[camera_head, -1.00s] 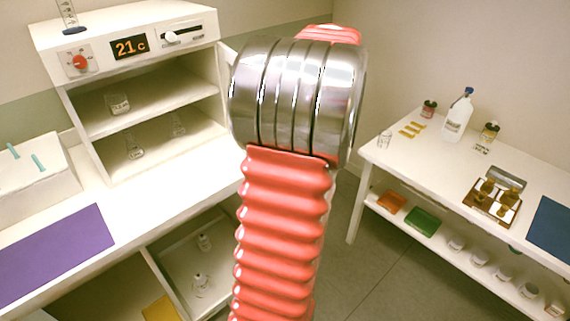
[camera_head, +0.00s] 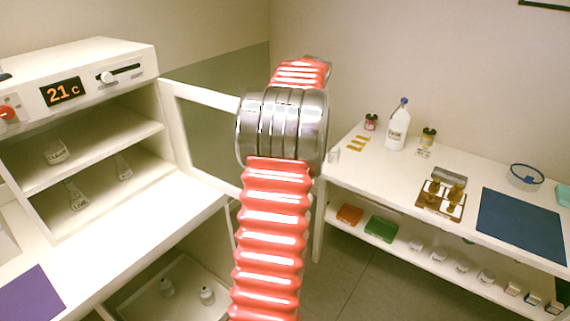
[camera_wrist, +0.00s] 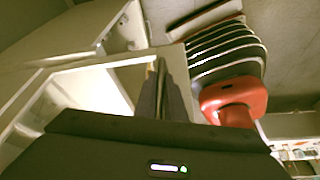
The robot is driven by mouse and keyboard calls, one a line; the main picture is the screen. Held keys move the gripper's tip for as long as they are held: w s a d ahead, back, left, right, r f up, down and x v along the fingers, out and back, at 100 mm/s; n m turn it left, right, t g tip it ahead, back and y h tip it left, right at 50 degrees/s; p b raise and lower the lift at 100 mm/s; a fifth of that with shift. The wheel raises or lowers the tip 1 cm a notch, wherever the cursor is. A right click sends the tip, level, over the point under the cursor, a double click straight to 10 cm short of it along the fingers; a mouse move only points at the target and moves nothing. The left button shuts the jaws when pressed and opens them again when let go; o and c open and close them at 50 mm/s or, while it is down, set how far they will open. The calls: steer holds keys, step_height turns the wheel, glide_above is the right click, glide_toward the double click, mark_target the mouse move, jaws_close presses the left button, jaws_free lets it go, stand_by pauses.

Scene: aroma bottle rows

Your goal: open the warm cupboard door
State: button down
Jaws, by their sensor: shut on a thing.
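The warm cupboard (camera_head: 106,108) is the white cabinet at left in the head view, with a 21c display, a red knob and a slider. Its white-framed glass door (camera_head: 175,130) stands open, swung out from the right side of the cupboard. The far part of the door is hidden behind my red arm. In the wrist view the dark fingers of my gripper (camera_wrist: 163,88) are closed together at the edge of a pale framed panel, which looks like the door (camera_wrist: 112,64). The exact grip on its handle or edge is hard to see.
Inside the cupboard, glassware (camera_head: 76,196) stands on the shelves. A purple mat (camera_head: 32,296) lies on the counter at left. At right a white table (camera_head: 345,165) holds a jug (camera_head: 397,128), a brown rack (camera_head: 440,200) and a blue mat (camera_head: 520,226). Floor shows between the benches.

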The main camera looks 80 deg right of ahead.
steer(key=shift+w+r, duration=0.1)
steer(key=shift+w, duration=0.1)
steer(key=c, duration=2.2)
jaws_free()
steer(key=o, duration=0.4)
steer(key=shift+s, duration=0.15)
steer(key=shift+c, duration=0.2)
steer(key=v, duration=1.1)
steer(key=shift+d+r, duration=0.15)
steer(key=shift+r, duration=0.15)
steer(key=shift+s, duration=0.1)
steer(key=shift+s, duration=0.1)
